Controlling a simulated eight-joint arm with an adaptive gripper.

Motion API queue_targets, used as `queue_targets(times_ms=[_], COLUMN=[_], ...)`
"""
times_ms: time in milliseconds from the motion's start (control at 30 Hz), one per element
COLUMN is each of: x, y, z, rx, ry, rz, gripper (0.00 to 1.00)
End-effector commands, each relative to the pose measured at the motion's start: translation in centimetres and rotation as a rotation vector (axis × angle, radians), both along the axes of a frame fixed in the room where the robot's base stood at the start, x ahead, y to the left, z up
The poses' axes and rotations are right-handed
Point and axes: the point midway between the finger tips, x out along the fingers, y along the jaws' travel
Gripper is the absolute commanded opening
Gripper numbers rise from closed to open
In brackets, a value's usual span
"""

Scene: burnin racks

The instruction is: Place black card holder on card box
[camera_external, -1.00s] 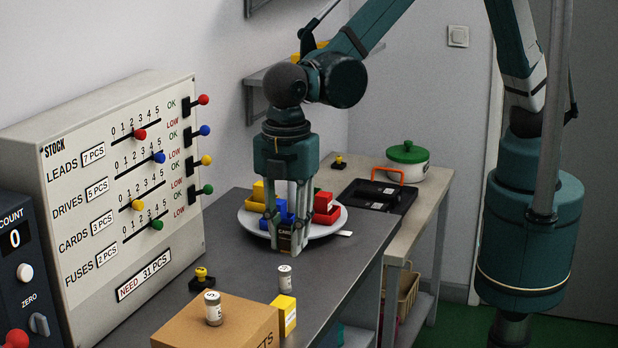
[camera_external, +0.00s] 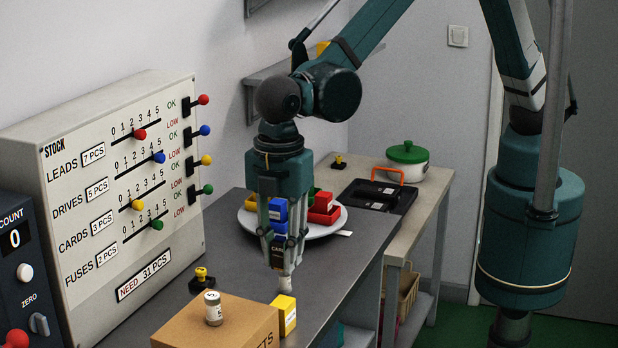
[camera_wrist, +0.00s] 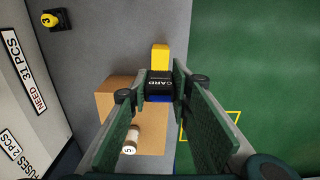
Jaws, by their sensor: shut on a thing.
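My gripper (camera_external: 279,262) is shut on a black card holder (camera_wrist: 160,84) lettered CARD, which also shows low between the fingers in the external view (camera_external: 277,255). The gripper hangs above the dark counter, behind the yellow box (camera_external: 287,314). That box has a pale label and stands against the brown cardboard box (camera_external: 222,322), whose lettering is partly cut off. I cannot read which of them is the card box. In the wrist view, the yellow box (camera_wrist: 160,56) shows just beyond the holder and the cardboard box (camera_wrist: 118,104) lies below left.
A jar (camera_external: 213,308) stands on the cardboard box. Another small jar (camera_external: 285,285) shows just under my fingertips, partly hidden. A yellow-topped stamp (camera_external: 201,278) stands near the stock panel (camera_external: 115,180). A white plate (camera_external: 338,224) with coloured blocks is behind my gripper.

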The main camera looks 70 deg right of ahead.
Motion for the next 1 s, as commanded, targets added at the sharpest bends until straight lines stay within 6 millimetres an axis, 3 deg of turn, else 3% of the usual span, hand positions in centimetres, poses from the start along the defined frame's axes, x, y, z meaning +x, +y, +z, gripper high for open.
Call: queue_targets(times_ms=[233, 733, 1000], x=[0.0, 0.0, 0.0], y=[0.0, 0.0, 0.0], z=[-3.1, -3.9, -6.4], rx=[0.000, 0.000, 0.000], ry=[0.000, 0.000, 0.000], rz=[0.000, 0.000, 0.000], gripper=[0.13, 0.13, 0.13])
